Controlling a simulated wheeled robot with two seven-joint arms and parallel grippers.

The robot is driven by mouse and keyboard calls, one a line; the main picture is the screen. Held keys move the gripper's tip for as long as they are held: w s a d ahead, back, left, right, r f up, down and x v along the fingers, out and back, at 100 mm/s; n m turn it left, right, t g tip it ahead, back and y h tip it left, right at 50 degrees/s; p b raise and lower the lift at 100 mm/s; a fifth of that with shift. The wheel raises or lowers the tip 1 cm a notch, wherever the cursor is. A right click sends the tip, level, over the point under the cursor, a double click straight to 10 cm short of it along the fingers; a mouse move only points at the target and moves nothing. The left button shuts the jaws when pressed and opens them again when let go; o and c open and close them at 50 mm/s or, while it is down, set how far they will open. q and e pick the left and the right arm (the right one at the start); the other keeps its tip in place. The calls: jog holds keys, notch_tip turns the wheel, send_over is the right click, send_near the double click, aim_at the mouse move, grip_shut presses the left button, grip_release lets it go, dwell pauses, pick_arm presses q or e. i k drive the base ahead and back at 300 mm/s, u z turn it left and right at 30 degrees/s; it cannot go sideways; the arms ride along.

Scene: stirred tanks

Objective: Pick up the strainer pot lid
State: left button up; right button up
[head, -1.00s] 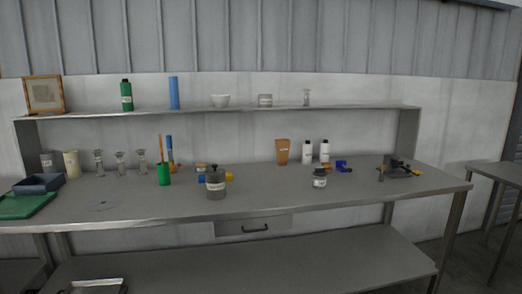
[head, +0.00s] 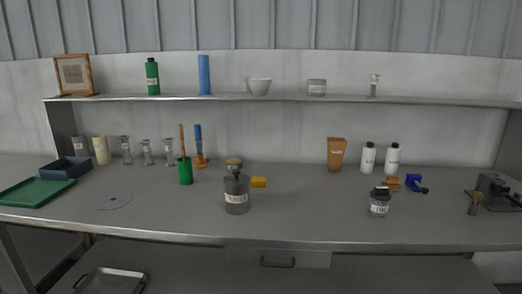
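A grey lidded pot (head: 237,196) with a white label stands upright near the middle of the workbench. The label is too small to read, so I cannot tell for sure that it is the strainer pot. Its dark lid (head: 236,177) sits on top and has a small knob. A thin, flat grey disc (head: 115,202) with a small mark at its centre lies on the bench to the left. Neither of my grippers shows in the head view.
A green cup (head: 185,172) stands behind and left of the pot. A yellow object (head: 259,182) lies close on its right. A small dark labelled jar (head: 379,203) stands further right. A shelf (head: 300,98) runs above the bench. The bench front before the pot is clear.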

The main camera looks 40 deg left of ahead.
aim_at(236, 178)
jog(key=u, duration=0.7)
jog(key=i, duration=0.9)
jog(key=u, duration=0.9)
